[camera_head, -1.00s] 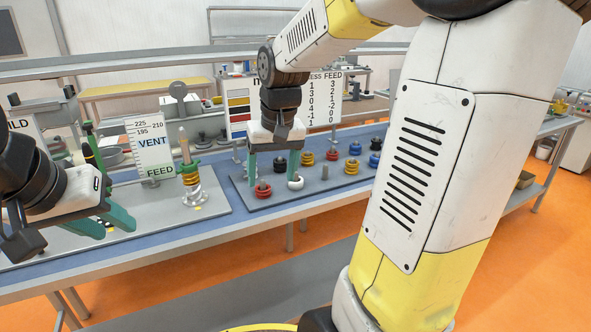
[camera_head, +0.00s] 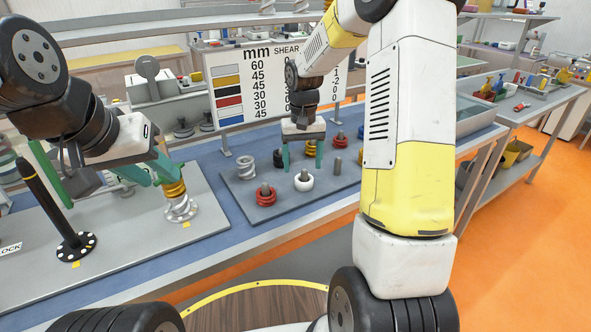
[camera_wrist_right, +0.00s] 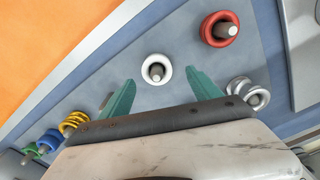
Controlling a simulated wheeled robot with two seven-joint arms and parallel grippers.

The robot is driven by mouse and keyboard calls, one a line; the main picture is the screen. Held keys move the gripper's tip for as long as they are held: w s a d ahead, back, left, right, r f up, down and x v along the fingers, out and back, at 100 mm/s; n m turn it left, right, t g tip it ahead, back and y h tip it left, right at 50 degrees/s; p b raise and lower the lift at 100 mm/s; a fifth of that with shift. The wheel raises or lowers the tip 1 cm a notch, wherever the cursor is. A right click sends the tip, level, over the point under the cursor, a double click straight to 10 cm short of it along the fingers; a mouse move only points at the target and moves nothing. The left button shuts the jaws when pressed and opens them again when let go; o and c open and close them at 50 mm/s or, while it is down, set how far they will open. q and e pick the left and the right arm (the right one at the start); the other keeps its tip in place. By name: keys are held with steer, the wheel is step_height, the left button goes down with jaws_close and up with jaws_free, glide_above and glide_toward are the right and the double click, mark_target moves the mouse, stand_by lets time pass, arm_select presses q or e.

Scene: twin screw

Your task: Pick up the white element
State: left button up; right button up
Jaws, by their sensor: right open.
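The white element (camera_head: 303,182) is a thick ring around a short grey peg on the grey plate (camera_head: 331,197). In the right wrist view the white ring (camera_wrist_right: 157,69) lies between the lines of the two teal fingers, just beyond their tips. My right gripper (camera_head: 303,165) is open and empty, pointing down above and slightly behind the ring. It does not visibly touch it.
A red ring (camera_head: 266,195) on a peg stands left of the white one, with a silver coil (camera_head: 246,167) behind it. Further rings stand behind the right gripper. A black post (camera_head: 60,215) rises at the left. A chart board (camera_head: 250,84) stands at the back.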

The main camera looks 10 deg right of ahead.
mark_target(304, 176)
steer(key=f, duration=0.5)
steer(key=shift+d, duration=0.3)
steer(key=c, duration=1.5)
